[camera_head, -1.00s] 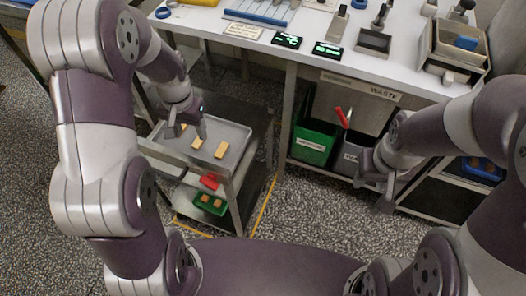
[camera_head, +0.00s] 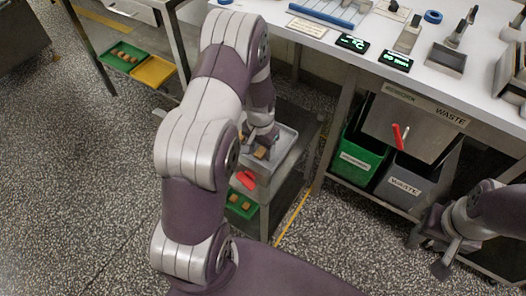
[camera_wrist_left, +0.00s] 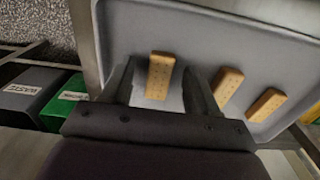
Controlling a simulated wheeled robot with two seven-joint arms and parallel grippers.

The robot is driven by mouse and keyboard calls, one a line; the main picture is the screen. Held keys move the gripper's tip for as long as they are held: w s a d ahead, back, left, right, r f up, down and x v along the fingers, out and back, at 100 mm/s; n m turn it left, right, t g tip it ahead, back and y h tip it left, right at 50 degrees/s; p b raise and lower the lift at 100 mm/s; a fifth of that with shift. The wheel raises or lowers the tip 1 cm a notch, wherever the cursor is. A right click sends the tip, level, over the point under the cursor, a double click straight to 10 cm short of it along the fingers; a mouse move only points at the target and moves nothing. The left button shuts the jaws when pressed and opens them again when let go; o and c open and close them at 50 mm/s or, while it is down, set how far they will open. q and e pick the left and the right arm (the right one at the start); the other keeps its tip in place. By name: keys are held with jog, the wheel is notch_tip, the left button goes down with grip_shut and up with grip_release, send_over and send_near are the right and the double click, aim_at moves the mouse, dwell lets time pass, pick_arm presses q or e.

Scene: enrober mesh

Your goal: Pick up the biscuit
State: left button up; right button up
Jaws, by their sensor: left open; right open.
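A light rectangular biscuit (camera_wrist_left: 160,75) lies on the grey tray (camera_wrist_left: 215,28) in the left wrist view, framed between the two fingers of my left gripper (camera_wrist_left: 160,88). The fingers are open, and I cannot tell how far above the tray they are. Two more biscuits, a nearer one (camera_wrist_left: 228,87) and a browner one (camera_wrist_left: 267,104), lie to the right, outside the fingers. In the head view my left gripper (camera_head: 262,138) points down over the tray (camera_head: 284,150); one biscuit (camera_head: 260,153) shows there and my arm hides the rest. My right gripper (camera_head: 442,256) is open and empty at the lower right.
Below the tray, the cart holds a red object (camera_head: 245,180) and a green bin (camera_head: 240,204) with brown pieces. A green bin (camera_head: 358,158) and a grey waste bin (camera_head: 408,184) stand under the white worktop (camera_head: 340,24). Speckled floor is free at left.

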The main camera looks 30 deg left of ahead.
pick_arm(q)
jog(key=c, duration=0.9)
